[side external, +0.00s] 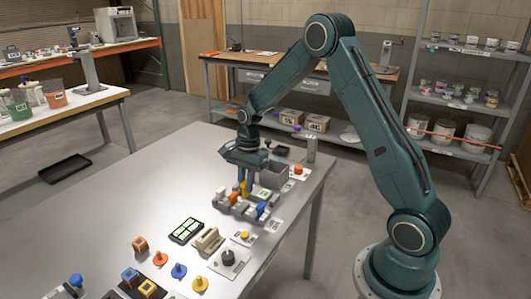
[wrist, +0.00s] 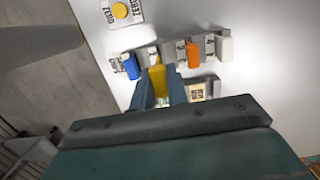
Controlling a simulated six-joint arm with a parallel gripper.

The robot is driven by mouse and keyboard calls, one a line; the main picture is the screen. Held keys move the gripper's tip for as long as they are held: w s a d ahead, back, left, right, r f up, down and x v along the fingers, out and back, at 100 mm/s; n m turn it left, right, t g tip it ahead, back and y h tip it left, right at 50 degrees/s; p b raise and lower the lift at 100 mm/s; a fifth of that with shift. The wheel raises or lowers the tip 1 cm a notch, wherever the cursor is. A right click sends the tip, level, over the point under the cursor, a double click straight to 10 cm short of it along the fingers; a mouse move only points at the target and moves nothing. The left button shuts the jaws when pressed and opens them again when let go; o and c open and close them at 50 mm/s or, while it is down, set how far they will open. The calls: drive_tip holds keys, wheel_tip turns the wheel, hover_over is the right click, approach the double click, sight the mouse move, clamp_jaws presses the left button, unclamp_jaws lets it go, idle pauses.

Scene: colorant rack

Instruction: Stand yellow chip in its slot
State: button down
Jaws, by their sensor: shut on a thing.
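The yellow chip (wrist: 158,80) is upright between the two fingers of my gripper (wrist: 160,92) in the wrist view. My gripper is shut on it. The chip also shows in the side view (side external: 243,187), below my gripper (side external: 246,180). It is at the grey slotted rack (side external: 222,209), between the blue chip (wrist: 131,66) and the orange chip (wrist: 192,55) in the wrist view. The fingers hide much of the chip's lower part and its slot. I cannot tell whether the chip's lower edge is inside the slot or just above it.
The orange chip (side external: 233,198) and blue chip (side external: 260,211) stand in the rack close to my fingers. A yellow button (side external: 244,236), a black knob (side external: 228,257) and a dark tray (side external: 186,230) are nearer the camera.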

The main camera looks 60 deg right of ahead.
drive_tip(key=shift+f, duration=1.8)
drive_tip(key=shift+f, duration=1.3)
idle(1.4)
drive_tip(key=c, duration=1)
unclamp_jaws()
drive_tip(key=shift+r, duration=0.15)
drive_tip(key=shift+r, duration=3.35)
